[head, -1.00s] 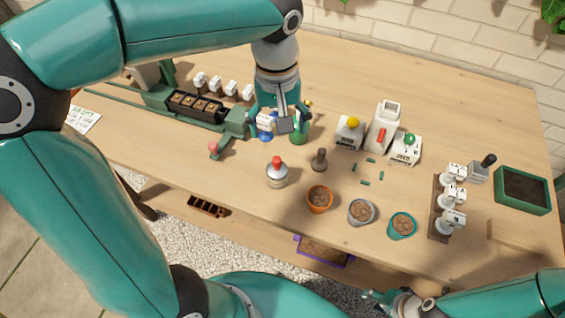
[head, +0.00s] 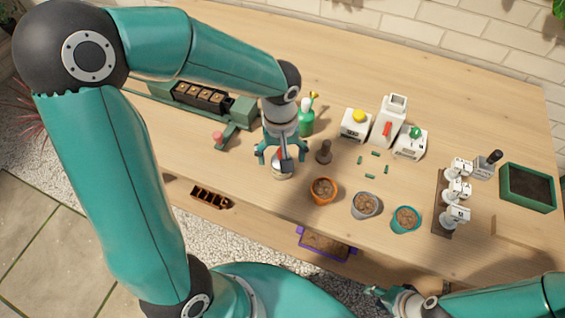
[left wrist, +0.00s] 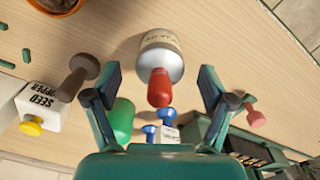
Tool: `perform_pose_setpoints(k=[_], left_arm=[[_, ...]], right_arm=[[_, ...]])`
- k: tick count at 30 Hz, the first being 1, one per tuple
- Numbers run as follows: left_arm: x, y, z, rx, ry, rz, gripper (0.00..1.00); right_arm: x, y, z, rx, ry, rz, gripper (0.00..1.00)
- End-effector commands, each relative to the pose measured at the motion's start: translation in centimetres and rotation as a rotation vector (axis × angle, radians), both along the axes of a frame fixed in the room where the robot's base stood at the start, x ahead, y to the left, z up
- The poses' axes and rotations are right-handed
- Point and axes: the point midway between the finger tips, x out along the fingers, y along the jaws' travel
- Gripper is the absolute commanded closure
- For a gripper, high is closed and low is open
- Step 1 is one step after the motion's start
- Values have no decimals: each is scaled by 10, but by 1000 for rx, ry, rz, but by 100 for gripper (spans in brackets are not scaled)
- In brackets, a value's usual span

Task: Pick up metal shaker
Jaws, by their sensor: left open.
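The metal shaker (head: 281,173) stands on the table, mostly covered by my left gripper in the head view. In the left wrist view it is a silver can (left wrist: 162,50) with a pale label and a red top pointing toward the gripper. My left gripper (head: 281,158) is over it. In the left wrist view the left gripper (left wrist: 160,80) is open, with one finger on each side of the red top and a gap on both sides. My right gripper (head: 384,297) is low at the front edge, too small to tell whether it is open.
A brown tamper (head: 323,153) stands close right of the shaker. A green bottle (head: 305,120) is behind it. Terracotta (head: 323,190), grey (head: 365,205) and teal (head: 405,219) pots stand to the right. A pink knob (head: 217,136) on the green rig is to the left.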

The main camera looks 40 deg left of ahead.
Motion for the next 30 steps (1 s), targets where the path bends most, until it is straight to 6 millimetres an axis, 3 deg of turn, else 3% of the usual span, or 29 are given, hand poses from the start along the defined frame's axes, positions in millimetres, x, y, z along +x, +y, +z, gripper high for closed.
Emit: perform_pose_setpoints(k=[5, 13, 25, 30], left_arm=[[0, 0, -21, -1, 2, 0, 18], [0, 0, -23, -2, -1, 1, 18], [0, 0, -23, -2, -1, 1, 84], [1, 0, -22, -2, -1, 1, 86]], right_arm=[[0, 0, 0, 0, 0, 0, 60], [0, 0, 0, 0, 0, 0, 60], [0, 0, 0, 0, 0, 0, 60], [0, 0, 0, 0, 0, 0, 60]])
